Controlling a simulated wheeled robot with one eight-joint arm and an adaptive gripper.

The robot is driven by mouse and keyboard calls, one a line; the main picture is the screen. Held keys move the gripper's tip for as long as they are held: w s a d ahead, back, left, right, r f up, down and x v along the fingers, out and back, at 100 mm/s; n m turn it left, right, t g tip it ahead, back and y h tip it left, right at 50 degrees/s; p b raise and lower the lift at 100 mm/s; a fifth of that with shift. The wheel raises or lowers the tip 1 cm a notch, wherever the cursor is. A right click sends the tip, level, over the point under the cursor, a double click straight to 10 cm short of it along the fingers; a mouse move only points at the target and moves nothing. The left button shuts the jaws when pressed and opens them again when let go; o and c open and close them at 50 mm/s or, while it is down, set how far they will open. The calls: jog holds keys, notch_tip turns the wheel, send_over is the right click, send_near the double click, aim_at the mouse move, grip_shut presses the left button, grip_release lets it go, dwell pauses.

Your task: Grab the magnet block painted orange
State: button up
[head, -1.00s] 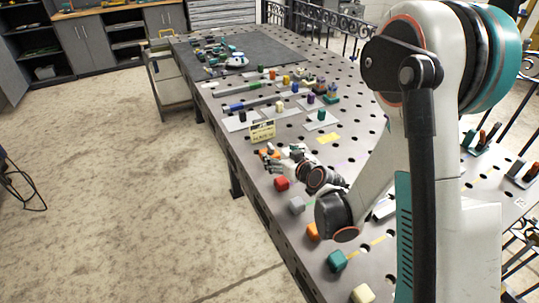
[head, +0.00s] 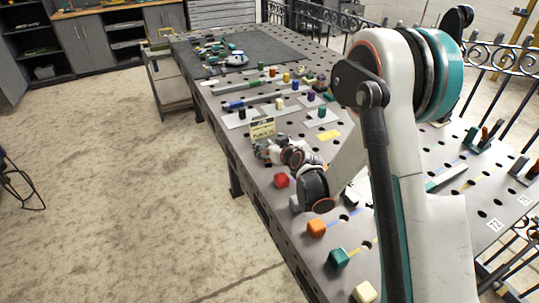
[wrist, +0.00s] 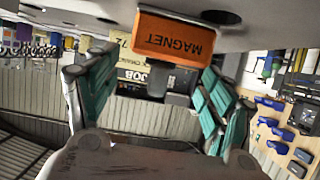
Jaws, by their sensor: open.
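The orange magnet block (wrist: 173,38), marked MAGNET, shows upside down in the upper middle of the wrist view, with a dark grey part just below it. My gripper (wrist: 158,78) is open, its teal fingers spread to the left and right of that grey part. The orange block is just beyond the fingers in this view, and I see no contact. In the head view my gripper (head: 264,151) is low over the table's left edge, beside a yellow sign. I cannot make out the magnet block there; the gripper seems to hide it.
The yellow sign (head: 262,127) stands close behind my gripper. Red (head: 281,180), orange (head: 316,228), teal (head: 338,259) and cream (head: 364,292) cubes line the near-left edge of the perforated table (head: 290,222).

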grip_shut()
